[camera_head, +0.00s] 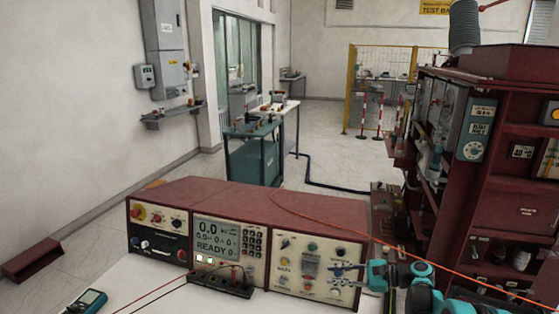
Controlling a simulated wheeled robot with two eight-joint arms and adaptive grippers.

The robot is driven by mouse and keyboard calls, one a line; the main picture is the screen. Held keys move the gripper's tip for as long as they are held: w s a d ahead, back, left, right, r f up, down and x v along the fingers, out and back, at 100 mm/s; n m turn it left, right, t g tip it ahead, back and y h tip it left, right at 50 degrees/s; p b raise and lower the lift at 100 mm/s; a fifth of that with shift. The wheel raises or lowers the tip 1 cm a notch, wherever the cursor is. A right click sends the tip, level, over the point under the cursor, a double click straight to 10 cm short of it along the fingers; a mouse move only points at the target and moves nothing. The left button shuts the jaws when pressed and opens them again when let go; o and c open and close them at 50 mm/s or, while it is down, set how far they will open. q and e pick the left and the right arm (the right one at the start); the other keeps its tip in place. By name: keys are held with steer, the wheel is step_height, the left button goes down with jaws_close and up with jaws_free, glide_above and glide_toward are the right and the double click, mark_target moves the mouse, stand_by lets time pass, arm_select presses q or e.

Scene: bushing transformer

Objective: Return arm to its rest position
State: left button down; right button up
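My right arm, teal and dark, comes in from the lower right. Its gripper (343,275) is in front of the right-hand panel of the red test console (315,210), close to its knobs. The two fingers point left and look apart, with nothing seen between them. Whether the fingertips touch the panel cannot be told. The console's display (216,238) reads "0.0" and "READY". My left gripper is not in view.
A black terminal block (220,281) with red and black leads sits before the console, and a teal handheld meter (87,302) lies at the lower left. An orange cable (440,262) runs past my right arm. A dark red cabinet (500,160) stands close on the right.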

steer(key=s+a+r+n+h, duration=0.2)
steer(key=s+a+n+h, duration=0.15)
steer(key=s, duration=0.45)
steer(key=s+a+r+n+h, duration=0.3)
steer(key=s+n+h, duration=0.1)
steer(key=s, duration=0.3)
steer(key=s+d+f+n+h, duration=0.1)
steer(key=s+n+h, duration=0.1)
steer(key=s, duration=0.3)
steer(key=s+d+f+n+t+h, duration=0.1)
steer(key=s+d+n+h, duration=0.1)
steer(key=s+n, duration=0.2)
steer(key=s+d+f+n+h, duration=0.2)
steer(key=s+n, duration=0.1)
steer(key=s, duration=0.5)
steer(key=shift+n+t, duration=0.35)
steer(key=shift+t, duration=0.05)
steer(key=shift+d+h, duration=0.1)
steer(key=shift+h, duration=0.15)
steer(key=shift+c, duration=0.2)
jaws_close()
